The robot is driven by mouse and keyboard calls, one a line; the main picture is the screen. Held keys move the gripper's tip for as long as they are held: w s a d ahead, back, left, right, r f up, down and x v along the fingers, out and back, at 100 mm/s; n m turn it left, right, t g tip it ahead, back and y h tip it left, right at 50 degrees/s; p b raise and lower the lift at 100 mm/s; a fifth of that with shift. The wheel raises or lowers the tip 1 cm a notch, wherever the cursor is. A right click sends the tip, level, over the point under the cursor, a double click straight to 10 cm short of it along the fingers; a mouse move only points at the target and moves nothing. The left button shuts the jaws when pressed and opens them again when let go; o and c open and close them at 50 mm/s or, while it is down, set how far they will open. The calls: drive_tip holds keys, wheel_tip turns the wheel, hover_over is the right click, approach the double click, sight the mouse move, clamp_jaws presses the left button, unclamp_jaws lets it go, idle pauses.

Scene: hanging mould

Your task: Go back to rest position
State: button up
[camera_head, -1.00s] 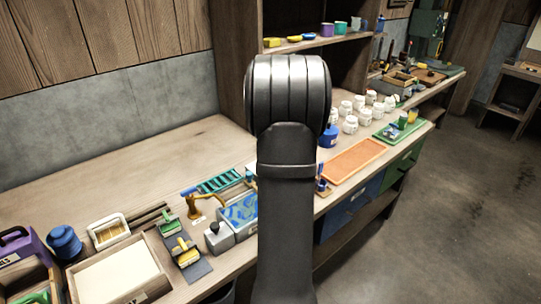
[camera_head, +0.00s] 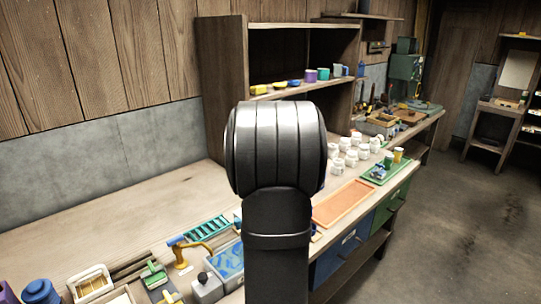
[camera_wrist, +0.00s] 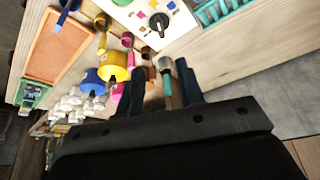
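My gripper (camera_wrist: 158,82) shows in the wrist view, its two dark fingers apart with a gap between them. A small grey-topped piece with a teal part (camera_wrist: 167,80) shows in that gap, nearer the right finger; I see no grip on it. The gripper is above the wooden bench (camera_wrist: 240,60). In the head view my own dark arm fills the middle and hides part of the bench, and the gripper itself is out of sight there.
In the wrist view, a yellow cup (camera_wrist: 113,66), a blue cup (camera_wrist: 93,82) and white jars (camera_wrist: 75,104) lie to the left of the fingers. In the head view, an orange tray (camera_head: 343,203), a green tray (camera_head: 383,172) and a shelf unit (camera_head: 222,90) stand around the arm.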

drive_tip(key=x, duration=1.7)
drive_tip(key=shift+s, duration=0.1)
